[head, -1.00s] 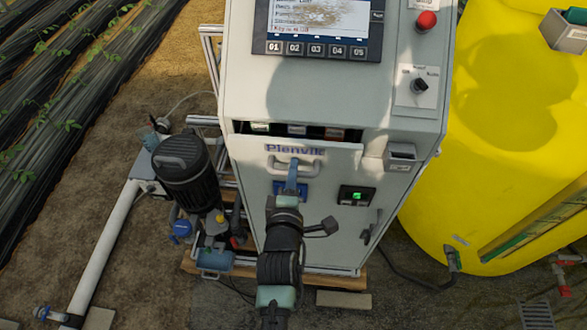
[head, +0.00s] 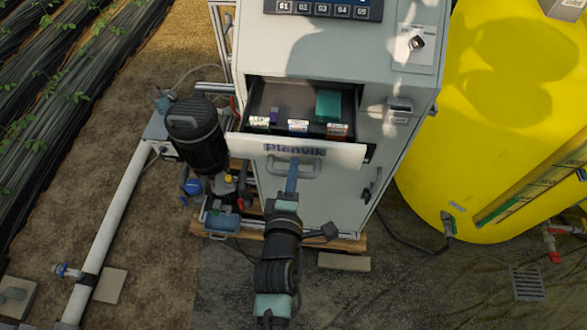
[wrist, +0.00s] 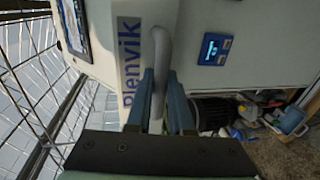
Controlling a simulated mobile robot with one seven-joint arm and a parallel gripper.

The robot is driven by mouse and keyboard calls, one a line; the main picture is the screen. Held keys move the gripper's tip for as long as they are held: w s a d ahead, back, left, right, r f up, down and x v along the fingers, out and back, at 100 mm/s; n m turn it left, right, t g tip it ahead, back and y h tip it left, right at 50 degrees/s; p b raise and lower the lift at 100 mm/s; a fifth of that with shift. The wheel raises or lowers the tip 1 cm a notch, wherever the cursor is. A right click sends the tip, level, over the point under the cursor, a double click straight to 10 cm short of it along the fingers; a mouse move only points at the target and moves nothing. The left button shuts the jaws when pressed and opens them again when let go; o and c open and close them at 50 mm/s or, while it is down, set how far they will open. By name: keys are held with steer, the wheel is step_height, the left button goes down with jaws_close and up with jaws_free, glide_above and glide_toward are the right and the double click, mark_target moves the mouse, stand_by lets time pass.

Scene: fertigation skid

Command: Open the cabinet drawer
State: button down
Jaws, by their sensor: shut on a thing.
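The cabinet drawer (head: 250,145) is pulled out of the grey cabinet (head: 290,58), and its inside shows. A teal block (head: 328,105), a small purple item (head: 274,115) and several labelled dividers are in it. The drawer front bears the word Plenvik and a grey bar handle (head: 308,169). My gripper (head: 292,172) is at the handle, in front of the drawer. In the wrist view its two blue fingers (wrist: 161,88) are shut on the handle (wrist: 160,45), one on each side of the bar.
A pump with a black motor (head: 197,135) and a white pipe (head: 118,215) stand left of the cabinet. A large yellow tank (head: 500,110) is close on the right. A grey box (head: 398,108) juts from the cabinet beside the drawer. Ground in front is mostly clear.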

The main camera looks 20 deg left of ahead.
steer(key=c, duration=0.8)
jaws_free()
steer(key=b+v, duration=0.3)
steer(key=v, duration=1)
